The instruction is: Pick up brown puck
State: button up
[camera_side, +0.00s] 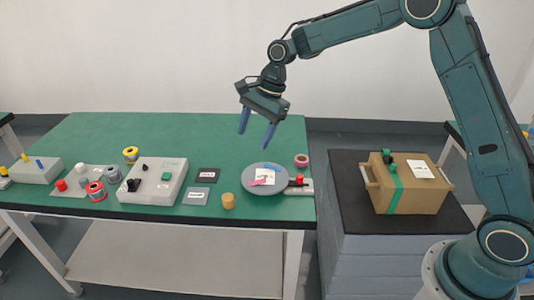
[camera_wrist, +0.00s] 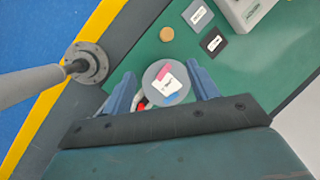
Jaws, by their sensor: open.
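The brown puck (camera_side: 228,201) is a small tan cylinder standing on the green table near its front edge, left of a round grey plate. In the wrist view the puck (camera_wrist: 167,34) shows as a tan disc at the top middle, beyond my fingers. My gripper (camera_side: 256,135) is open and empty, high above the table, pointing down over the plate and to the right of the puck. In the wrist view my gripper's blue fingers (camera_wrist: 163,84) stand apart with the plate visible between them, well below.
The grey plate (camera_side: 250,185) holds a white label and coloured pieces. Dark and grey labelled squares (camera_side: 195,196) lie left of the puck, then a control box (camera_side: 140,190) and spools. A cardboard box (camera_side: 408,200) stands on a separate stand.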

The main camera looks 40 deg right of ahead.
jog(key=w+a+f+m+g+y, duration=0.1)
jog(key=w+f+m, duration=0.2)
jog(key=f, duration=0.6)
jog(key=shift+w+a+f+m, duration=0.2)
jog(key=shift+w+f+m, duration=0.2)
jog(key=shift+w, duration=0.2)
jog(key=shift+f, duration=0.1)
send_over(228, 196)
jog(key=d, duration=0.2)
jog(key=f, duration=0.6)
jog(key=shift+s+d+f, duration=0.2)
jog(key=shift+s+f, duration=0.1)
jog(key=shift+s, duration=0.1)
jog(key=shift+a+f, duration=0.2)
jog(key=shift+f, duration=0.35)
jog(key=shift+w+x, duration=0.2)
jog(key=shift+x, duration=2.4)
